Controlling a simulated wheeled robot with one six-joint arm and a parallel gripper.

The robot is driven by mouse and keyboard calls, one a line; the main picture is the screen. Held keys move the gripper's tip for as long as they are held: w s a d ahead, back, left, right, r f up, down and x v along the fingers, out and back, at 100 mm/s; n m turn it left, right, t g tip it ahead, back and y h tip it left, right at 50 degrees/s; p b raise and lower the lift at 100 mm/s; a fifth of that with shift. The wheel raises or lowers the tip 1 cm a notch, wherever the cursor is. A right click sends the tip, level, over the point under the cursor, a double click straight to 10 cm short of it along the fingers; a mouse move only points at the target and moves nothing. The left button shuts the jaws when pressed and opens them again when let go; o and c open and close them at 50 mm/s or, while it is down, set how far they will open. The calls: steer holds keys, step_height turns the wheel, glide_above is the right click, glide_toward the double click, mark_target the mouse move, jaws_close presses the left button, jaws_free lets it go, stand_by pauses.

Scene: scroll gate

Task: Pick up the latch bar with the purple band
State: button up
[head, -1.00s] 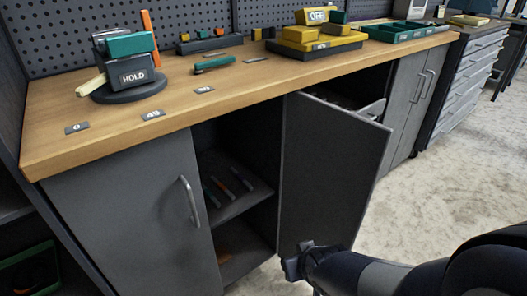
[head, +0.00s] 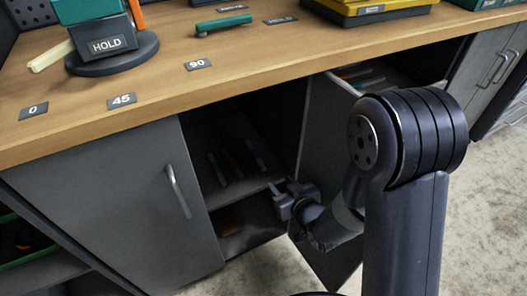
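Several thin bars stand or lie on the upper shelf inside the open cabinet: a left bar (head: 217,170), a middle bar (head: 232,164) and a right bar (head: 256,155). They are small and dark in shadow, and I cannot tell which one has a purple band. My gripper (head: 279,201) is at the cabinet opening, right of the bars and near the shelf's front edge. Its two fingers are apart with nothing visible between them. It does not touch any bar.
The opened cabinet door (head: 325,120) stands to the right, partly hidden by my arm. The closed left door (head: 115,215) has a bar handle. The wooden worktop (head: 230,75) overhangs the cabinet. A HOLD block (head: 108,46) stands on it, with 0, 45 and 90 labels before it.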

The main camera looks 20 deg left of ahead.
mark_target(264, 169)
steer(key=b+x, duration=0.2)
steer(key=x, duration=0.7)
steer(key=shift+a+b, duration=0.35)
steer(key=shift+a, duration=0.05)
steer(key=shift+c, duration=0.6)
jaws_close()
steer(key=shift+r, duration=0.1)
